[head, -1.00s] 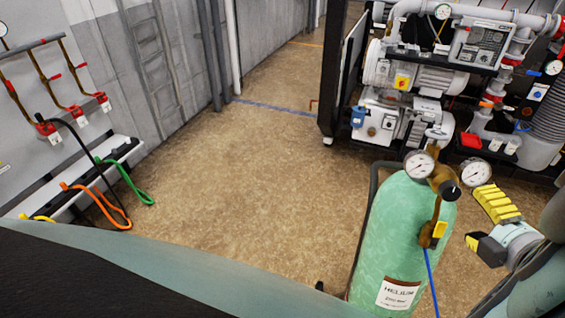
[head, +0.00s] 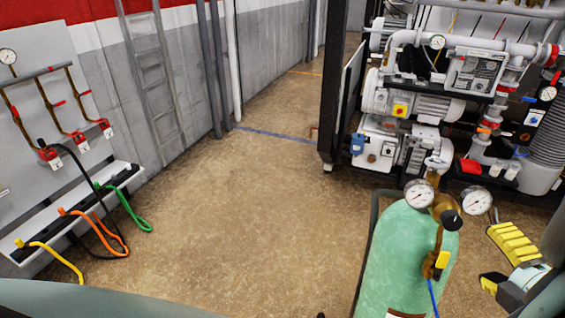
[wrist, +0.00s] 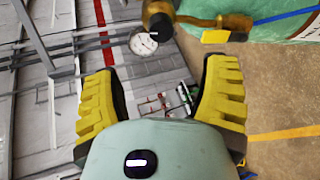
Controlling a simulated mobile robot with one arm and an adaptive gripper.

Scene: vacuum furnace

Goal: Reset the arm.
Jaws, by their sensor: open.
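My gripper (head: 489,257) has yellow ribbed fingers and is at the lower right of the head view, just right of the green gas cylinder. In the wrist view my gripper (wrist: 161,72) has its two fingers spread wide with nothing between them. My teal arm link shows at the lower right of the head view. The green cylinder (head: 405,262) stands upright with a brass valve and two round gauges (head: 419,194) on top. In the wrist view the cylinder (wrist: 275,22) and a gauge (wrist: 143,43) lie beyond the fingertips. The gap between gripper and cylinder is hard to judge.
A pump skid (head: 425,105) with pipes and valves stands at the upper right, behind the cylinder. At the left, a wall panel has red-handled valves and a shelf (head: 70,215) with yellow, orange and green hoses. The brown floor (head: 230,200) between is clear.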

